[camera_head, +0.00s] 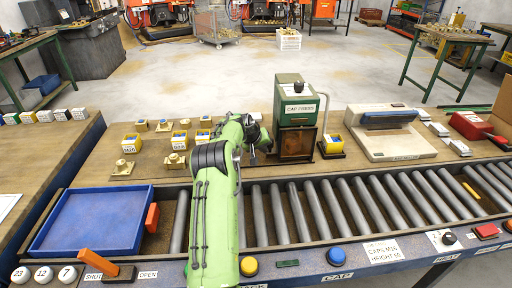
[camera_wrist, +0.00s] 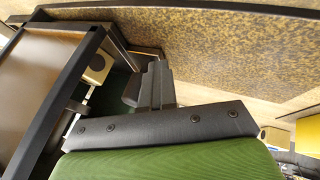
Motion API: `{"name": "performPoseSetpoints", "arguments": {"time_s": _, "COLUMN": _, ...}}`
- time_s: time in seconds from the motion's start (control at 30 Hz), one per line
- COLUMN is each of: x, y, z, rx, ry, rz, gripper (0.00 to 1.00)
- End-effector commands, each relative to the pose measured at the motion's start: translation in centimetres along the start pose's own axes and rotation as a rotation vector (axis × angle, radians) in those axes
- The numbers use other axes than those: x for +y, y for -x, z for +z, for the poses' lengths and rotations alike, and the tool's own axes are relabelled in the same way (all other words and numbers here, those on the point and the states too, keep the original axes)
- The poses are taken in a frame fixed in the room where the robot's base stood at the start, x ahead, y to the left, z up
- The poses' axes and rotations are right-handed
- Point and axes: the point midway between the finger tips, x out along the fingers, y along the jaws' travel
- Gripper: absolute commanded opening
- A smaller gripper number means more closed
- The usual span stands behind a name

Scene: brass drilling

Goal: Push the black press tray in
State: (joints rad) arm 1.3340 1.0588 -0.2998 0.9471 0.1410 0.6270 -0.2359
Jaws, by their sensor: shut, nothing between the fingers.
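The green cap press (camera_head: 297,100) stands on the bench behind the rollers. The black press tray (camera_head: 297,145), a dark frame with a brown inside, shows at the front of the press, low down. In the wrist view a black-edged brown panel, which looks like the tray (camera_wrist: 35,65), fills the left side. My gripper (camera_head: 264,146) is just left of the tray, low over the bench. Its dark fingers (camera_wrist: 150,88) are shut and empty, to the right of the black edge. I cannot tell whether they touch it.
The roller conveyor (camera_head: 330,205) runs along the front. Brass parts and small yellow bins (camera_head: 131,143) stand left of my arm. A blue tray (camera_head: 92,218) lies at the front left.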

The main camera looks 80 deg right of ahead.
Motion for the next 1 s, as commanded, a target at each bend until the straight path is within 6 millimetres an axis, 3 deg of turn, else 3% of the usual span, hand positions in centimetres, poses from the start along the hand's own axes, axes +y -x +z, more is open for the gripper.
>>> {"name": "performPoseSetpoints", "arguments": {"time_s": 0.03, "x": 0.7, "y": -0.1, "z": 0.1, "rx": 0.0, "ry": -0.007, "rz": 0.012, "gripper": 0.0}}
{"name": "performPoseSetpoints", "arguments": {"time_s": 0.33, "x": 0.4, "y": 0.0, "z": 0.1, "rx": 0.0, "ry": -0.008, "rz": 0.016, "gripper": 0.0}}
{"name": "performPoseSetpoints", "arguments": {"time_s": 0.53, "x": -3.3, "y": 1.6, "z": -0.3, "rx": 0.003, "ry": 0.004, "rz": 0.006, "gripper": 0.0}}
{"name": "performPoseSetpoints", "arguments": {"time_s": 0.6, "x": -2.9, "y": 4.2, "z": -0.5, "rx": 0.004, "ry": -0.001, "rz": 0.007, "gripper": 0.0}}
{"name": "performPoseSetpoints", "arguments": {"time_s": 0.8, "x": -3.0, "y": 9.3, "z": -0.4, "rx": 0.004, "ry": 0.0, "rz": 0.005, "gripper": 0.0}}
{"name": "performPoseSetpoints", "arguments": {"time_s": 1.0, "x": -3.1, "y": 11.5, "z": -0.3, "rx": 0.002, "ry": 0.001, "rz": 0.005, "gripper": 0.0}}
